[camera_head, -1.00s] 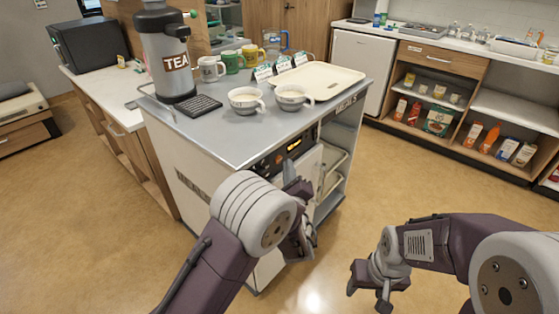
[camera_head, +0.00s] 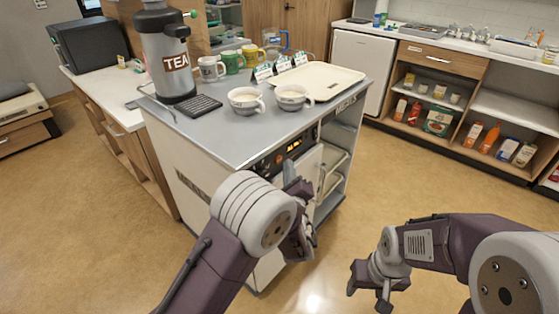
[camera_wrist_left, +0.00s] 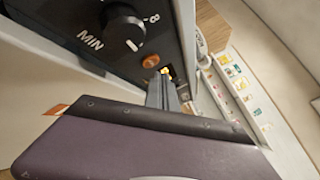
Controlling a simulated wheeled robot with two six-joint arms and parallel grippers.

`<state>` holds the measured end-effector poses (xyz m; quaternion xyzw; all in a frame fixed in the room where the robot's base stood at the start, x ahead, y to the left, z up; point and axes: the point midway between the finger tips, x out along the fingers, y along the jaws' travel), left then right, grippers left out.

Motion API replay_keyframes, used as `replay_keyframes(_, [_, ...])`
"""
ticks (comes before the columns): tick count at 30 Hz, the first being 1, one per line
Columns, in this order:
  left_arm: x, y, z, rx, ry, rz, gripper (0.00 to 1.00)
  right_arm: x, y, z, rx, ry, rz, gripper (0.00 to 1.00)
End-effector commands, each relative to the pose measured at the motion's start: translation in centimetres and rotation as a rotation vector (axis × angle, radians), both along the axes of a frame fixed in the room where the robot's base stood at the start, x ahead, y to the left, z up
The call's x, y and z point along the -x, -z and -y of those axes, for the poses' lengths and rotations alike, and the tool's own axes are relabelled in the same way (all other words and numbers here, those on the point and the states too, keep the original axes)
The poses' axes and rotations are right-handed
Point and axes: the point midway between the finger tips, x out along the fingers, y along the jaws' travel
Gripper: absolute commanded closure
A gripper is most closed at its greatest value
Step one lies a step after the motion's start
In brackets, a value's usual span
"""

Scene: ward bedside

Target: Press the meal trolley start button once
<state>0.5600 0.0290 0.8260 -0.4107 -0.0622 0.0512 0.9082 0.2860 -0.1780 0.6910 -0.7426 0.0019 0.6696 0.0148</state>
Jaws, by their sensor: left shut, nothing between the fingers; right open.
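The meal trolley (camera_head: 215,138) stands at the centre of the head view, with a dark control panel on its front. The panel (camera_wrist_left: 95,30) fills the upper left of the left wrist view, with a black dial (camera_wrist_left: 112,28) marked MIN and 8. An orange round button (camera_wrist_left: 150,61) sits below the dial, beside a small yellow spot. My left gripper (camera_head: 289,168) is shut and empty in front of the panel. In the wrist view its tip (camera_wrist_left: 164,76) is close to the button and yellow spot; I cannot tell whether it touches. My right gripper (camera_head: 369,294) is open and empty, over the floor.
The trolley top holds a tea urn (camera_head: 164,55), several mugs, a cream tray (camera_head: 316,80) and a dark grille (camera_head: 198,106). Below the panel are a pale door and open shelves on the right. A shelved counter (camera_head: 450,65) stands behind right. The floor between is clear.

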Motion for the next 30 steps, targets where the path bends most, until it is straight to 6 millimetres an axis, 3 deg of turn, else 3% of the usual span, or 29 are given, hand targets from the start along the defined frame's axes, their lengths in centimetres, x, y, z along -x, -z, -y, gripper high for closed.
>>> replay_keyframes(30, [-0.5, -0.02, -0.71, 0.0, 0.0, 0.0, 1.0, 0.0, 0.58, 0.0, 0.0, 0.0, 0.0, 0.44])
